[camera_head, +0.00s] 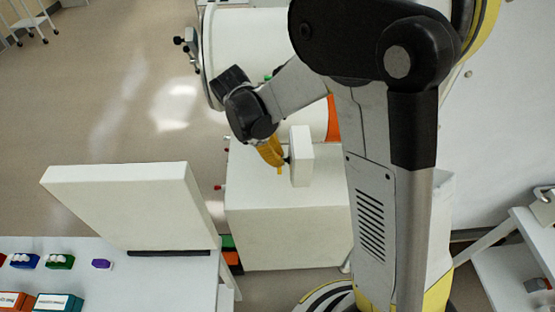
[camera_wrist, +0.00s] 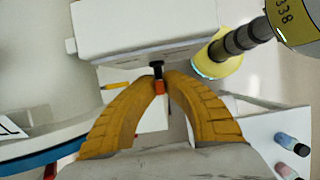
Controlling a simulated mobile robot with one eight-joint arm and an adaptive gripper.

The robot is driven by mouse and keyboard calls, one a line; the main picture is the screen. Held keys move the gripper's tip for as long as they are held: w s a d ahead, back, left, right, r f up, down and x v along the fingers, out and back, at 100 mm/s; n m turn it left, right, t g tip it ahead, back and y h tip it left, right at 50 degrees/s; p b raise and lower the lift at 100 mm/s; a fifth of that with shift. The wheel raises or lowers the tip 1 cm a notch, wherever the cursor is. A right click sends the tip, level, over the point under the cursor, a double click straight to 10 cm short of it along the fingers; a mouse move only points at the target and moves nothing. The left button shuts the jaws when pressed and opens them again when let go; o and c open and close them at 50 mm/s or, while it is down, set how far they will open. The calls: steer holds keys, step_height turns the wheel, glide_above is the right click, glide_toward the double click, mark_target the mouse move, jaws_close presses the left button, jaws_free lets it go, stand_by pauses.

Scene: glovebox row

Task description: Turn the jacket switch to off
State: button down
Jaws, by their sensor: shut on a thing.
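The jacket switch (camera_wrist: 158,69) shows in the wrist view as a small black knob with an orange end. It stands out from a white box (camera_wrist: 145,28), which also shows in the head view (camera_head: 302,157) on top of a white cabinet (camera_head: 285,225). My gripper (camera_wrist: 160,79) has its yellow fingers closed on the knob from both sides. In the head view my gripper (camera_head: 279,160) reaches the left face of the box, and the knob is mostly hidden there. I cannot read any markings for the switch position.
A large white cylinder (camera_head: 262,45) lies behind my gripper, close to my arm. A white tilted panel (camera_head: 120,200) stands on the table at lower left, with coloured blocks (camera_head: 60,261) beside it. Open floor (camera_head: 110,110) lies at the far left.

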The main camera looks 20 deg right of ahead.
steer(key=c, duration=1.5)
jaws_free()
steer(key=shift+r, duration=0.1)
steer(key=v, duration=1.1)
steer(key=shift+r, duration=0.4)
steer(key=shift+a, duration=0.15)
